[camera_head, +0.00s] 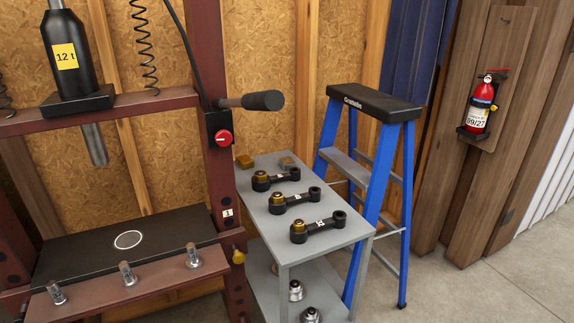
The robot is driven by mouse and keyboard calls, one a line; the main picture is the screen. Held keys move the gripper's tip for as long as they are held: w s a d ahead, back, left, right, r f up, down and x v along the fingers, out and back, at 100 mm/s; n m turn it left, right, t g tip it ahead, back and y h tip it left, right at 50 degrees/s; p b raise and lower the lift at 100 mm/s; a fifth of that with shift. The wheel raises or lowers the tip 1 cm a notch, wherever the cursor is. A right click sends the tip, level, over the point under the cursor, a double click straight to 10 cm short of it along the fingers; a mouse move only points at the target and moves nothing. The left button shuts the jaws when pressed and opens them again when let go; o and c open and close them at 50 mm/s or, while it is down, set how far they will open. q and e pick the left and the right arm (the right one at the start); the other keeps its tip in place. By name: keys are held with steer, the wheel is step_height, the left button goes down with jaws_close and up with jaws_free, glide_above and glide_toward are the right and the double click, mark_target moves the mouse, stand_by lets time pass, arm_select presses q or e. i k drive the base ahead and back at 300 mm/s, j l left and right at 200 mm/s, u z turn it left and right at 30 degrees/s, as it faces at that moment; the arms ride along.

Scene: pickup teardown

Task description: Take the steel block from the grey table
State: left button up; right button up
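The grey table (262,217) stands right of the red press frame. Neither of my grippers shows in the head view.
The red press frame (220,180) stands left of the table, its black-handled lever (262,101) reaching out above the table's back. A blue stepladder (366,170) stands close on the right. Metal fittings (296,290) sit on the lower shelf. Floor at right is clear.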

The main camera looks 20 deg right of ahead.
mark_target(287, 163)
steer(key=i+l, duration=0.15)
steer(key=l, duration=0.6)
steer(key=i+l+u, duration=0.1)
steer(key=l, duration=0.65)
steer(key=i+l, duration=0.2)
steer(key=l, duration=0.55)
steer(key=i+l+u, duration=0.1)
steer(key=l, duration=0.65)
steer(key=i+l, duration=0.1)
steer(key=l, duration=0.65)
steer(key=i+l, duration=0.1)
steer(key=l, duration=0.7)
steer(key=u, duration=0.05)
